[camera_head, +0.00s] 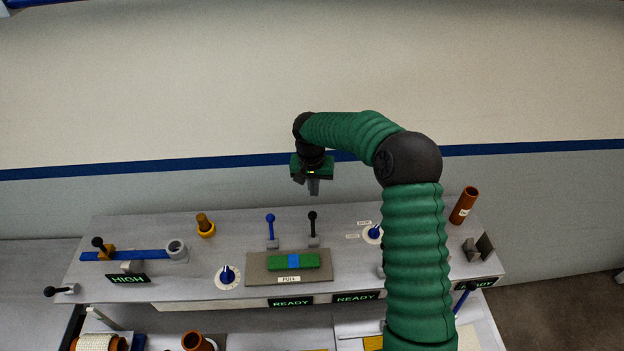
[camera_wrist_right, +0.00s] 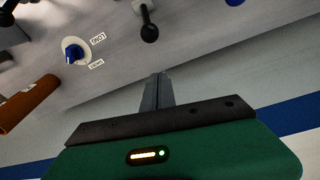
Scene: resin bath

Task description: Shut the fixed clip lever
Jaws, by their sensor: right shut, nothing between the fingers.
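Two upright levers stand side by side behind the green block on the panel: a black-knobbed lever (camera_head: 313,222) and a blue-knobbed lever (camera_head: 270,222). No visible label tells which lever is the fixed clip lever. My right gripper (camera_head: 313,188) is shut and empty, raised above and behind the black-knobbed lever. In the right wrist view its fingers (camera_wrist_right: 157,82) are together, and the black knob (camera_wrist_right: 149,33) lies just beyond their tips, apart from them. My left gripper is out of view.
A green block with a blue middle (camera_head: 293,261) sits on a plate marked PULL. A blue bar (camera_head: 125,255) with a black-knobbed handle (camera_head: 97,242) is at the left. Blue dials (camera_head: 227,275) and an orange tube (camera_head: 463,206) also stand on the panel. My right arm hides part of its right side.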

